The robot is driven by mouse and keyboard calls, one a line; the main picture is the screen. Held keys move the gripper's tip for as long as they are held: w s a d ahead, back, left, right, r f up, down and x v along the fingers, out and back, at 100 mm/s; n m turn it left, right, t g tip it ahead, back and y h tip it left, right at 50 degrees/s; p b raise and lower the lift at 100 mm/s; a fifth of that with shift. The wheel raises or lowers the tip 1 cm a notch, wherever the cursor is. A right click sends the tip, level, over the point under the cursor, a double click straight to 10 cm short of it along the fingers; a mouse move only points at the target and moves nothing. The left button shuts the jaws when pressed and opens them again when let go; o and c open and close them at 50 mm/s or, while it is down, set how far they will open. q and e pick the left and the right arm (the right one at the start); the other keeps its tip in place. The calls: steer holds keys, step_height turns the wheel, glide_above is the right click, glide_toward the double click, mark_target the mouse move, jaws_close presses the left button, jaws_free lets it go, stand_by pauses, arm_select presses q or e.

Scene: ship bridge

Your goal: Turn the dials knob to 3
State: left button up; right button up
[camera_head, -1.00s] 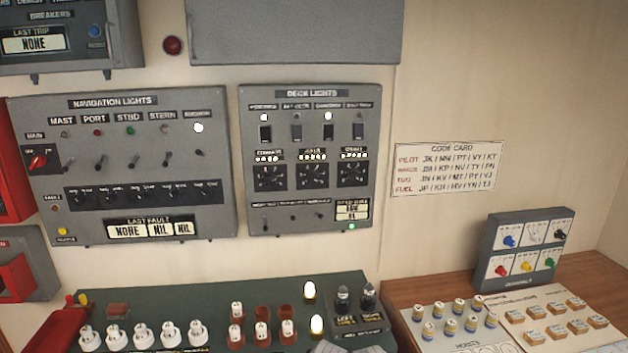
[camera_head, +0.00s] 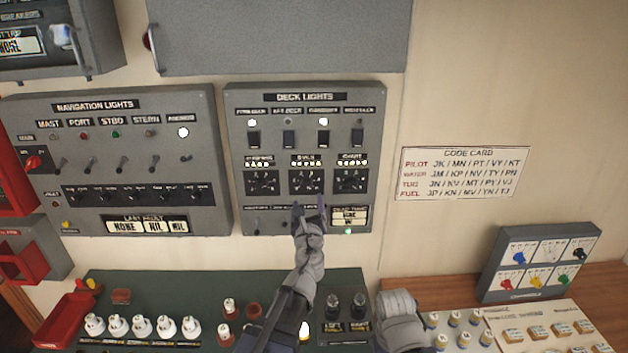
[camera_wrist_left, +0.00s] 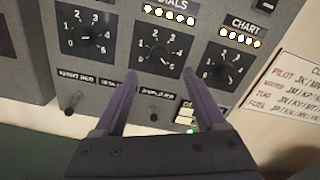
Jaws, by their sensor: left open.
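The dials knob (camera_head: 306,181) is the middle one of three black rotary knobs on the grey deck lights panel. It also shows in the left wrist view (camera_wrist_left: 157,56), on a black plate with white numbers around it, below the "DIALS" label and a row of lit lamps. I cannot tell for sure which number its pointer marks. My left gripper (camera_head: 309,208) is open and empty, just below this knob. In the left wrist view its two purple fingers (camera_wrist_left: 160,84) stand either side of the knob's lower area, apparently short of it.
The chart knob (camera_wrist_left: 225,70) is close on the right and another knob (camera_wrist_left: 86,38) on the left. Small toggles (camera_wrist_left: 154,113) and a label plate (camera_wrist_left: 187,115) lie below. The console (camera_head: 180,290) with plugs and lamps is under my arm. A code card (camera_head: 464,174) hangs right.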

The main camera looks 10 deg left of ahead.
mark_target(307, 187)
arm_select(q)
steer(key=shift+x, duration=3.9)
steer(key=shift+s, duration=0.1)
jaws_close()
